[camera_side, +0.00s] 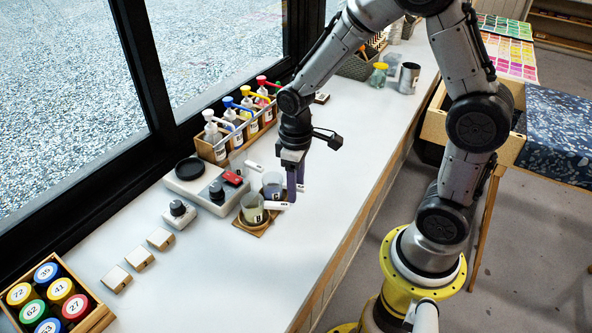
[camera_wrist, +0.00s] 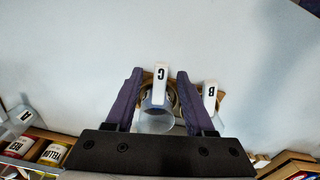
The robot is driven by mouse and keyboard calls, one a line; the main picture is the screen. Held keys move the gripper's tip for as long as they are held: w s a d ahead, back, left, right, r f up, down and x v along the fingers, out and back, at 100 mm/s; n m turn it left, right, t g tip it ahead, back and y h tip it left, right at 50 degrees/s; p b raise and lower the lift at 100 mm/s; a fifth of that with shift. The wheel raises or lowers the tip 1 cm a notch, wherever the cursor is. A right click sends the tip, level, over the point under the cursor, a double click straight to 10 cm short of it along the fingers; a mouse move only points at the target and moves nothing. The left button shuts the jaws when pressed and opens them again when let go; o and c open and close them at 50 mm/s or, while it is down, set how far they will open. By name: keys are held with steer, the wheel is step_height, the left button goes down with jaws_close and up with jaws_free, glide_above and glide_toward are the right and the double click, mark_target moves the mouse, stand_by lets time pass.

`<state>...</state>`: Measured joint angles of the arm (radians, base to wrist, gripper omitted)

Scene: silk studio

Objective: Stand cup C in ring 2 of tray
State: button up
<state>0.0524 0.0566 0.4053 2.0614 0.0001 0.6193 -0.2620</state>
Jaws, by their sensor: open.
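Cup C, a clear cup (camera_wrist: 156,122) with a white tab marked C (camera_wrist: 160,84), is between my gripper's two purple fingers (camera_wrist: 160,74) in the wrist view. The fingers are open, one each side of it; contact is not clear. In the side view my gripper (camera_side: 292,196) points down beside a clear cup (camera_side: 272,183), likely C. The small brown tray (camera_side: 242,225) lies under the cups. Cup B (camera_side: 252,213) stands on its near part; its tab shows in the wrist view (camera_wrist: 210,95). The ring numbers are hidden or unreadable.
A grey device (camera_side: 196,186) with a black round plate sits left of the cups. A pump-bottle rack (camera_side: 210,153) stands by the window. A tab marked A (camera_wrist: 25,116) shows at left in the wrist view. The counter right of my gripper is clear.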

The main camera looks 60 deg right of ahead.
step_height(320, 180, up, 14)
steer(key=shift+f, duration=0.2)
steer(key=s+a+r+t, duration=0.1)
steer(key=s+r+t, duration=0.2)
steer(key=s+r, duration=0.3)
steer(key=s+f+m+t, duration=0.2)
steer(key=s, duration=0.6)
steer(key=shift+s+a+t, duration=0.3)
steer(key=shift+s, duration=0.05)
steer(key=shift+f, duration=0.1)
stand_by(0.3)
